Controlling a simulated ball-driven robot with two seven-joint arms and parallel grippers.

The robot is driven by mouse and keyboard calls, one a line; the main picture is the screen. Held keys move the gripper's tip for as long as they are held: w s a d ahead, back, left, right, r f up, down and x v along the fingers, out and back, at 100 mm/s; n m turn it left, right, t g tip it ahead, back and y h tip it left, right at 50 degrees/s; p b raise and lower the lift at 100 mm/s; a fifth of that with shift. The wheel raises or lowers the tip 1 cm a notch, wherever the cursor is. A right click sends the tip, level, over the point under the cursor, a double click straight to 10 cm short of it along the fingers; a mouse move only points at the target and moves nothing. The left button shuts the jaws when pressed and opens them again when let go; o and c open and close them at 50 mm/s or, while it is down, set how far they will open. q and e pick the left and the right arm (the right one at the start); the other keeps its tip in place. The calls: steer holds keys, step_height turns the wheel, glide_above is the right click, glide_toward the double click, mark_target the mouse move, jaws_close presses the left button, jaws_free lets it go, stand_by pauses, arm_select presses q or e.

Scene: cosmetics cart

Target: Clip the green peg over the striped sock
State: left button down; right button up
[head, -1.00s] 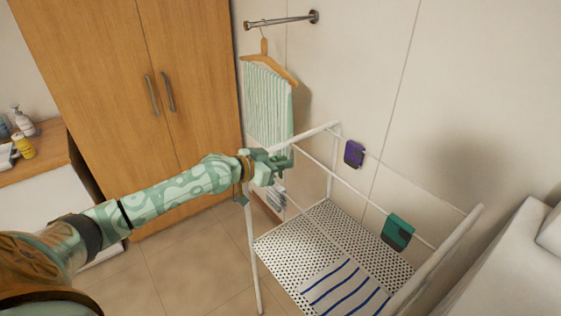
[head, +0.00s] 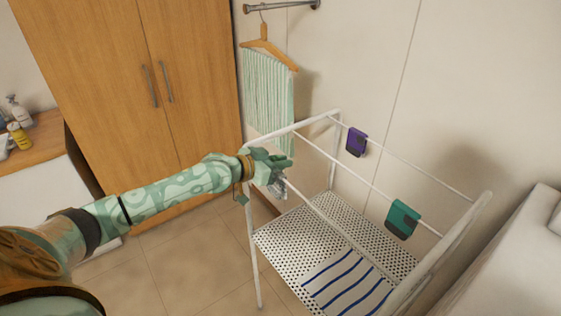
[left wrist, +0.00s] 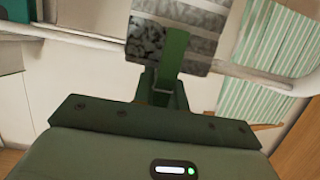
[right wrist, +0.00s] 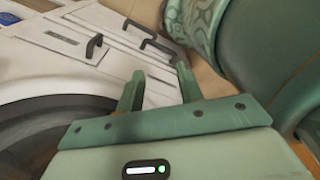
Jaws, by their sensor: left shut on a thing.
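My left gripper (head: 278,168) is shut on the green peg (left wrist: 172,58), a bright green clip with a small metal spring, which sticks out ahead of the fingers. The striped sock (left wrist: 192,24), grey and white with a dark mottled patch, hangs beyond it. In the left wrist view the peg overlaps the sock's lower part; I cannot tell whether its jaws straddle the cloth. In the head view the sock (head: 280,188) shows just below the gripper, partly hidden, near the rack's left end. My right gripper (right wrist: 158,88) is open and empty, away from the rack.
The white drying rack (head: 322,214) has a perforated shelf with a blue-striped cloth (head: 346,282). A purple item (head: 356,142) and a teal item (head: 402,219) hang on its lines. A striped towel (head: 268,100) hangs behind. A wooden cabinet (head: 190,60) stands at left.

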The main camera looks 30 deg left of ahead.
arm_select(q)
steer(key=c, duration=1.3)
jaws_free()
steer(key=shift+c, duration=0.2)
steer(key=p+v, duration=0.3)
steer(key=v, duration=1.3)
steer(key=shift+p, duration=0.3)
steer(key=shift+s+a, duration=0.1)
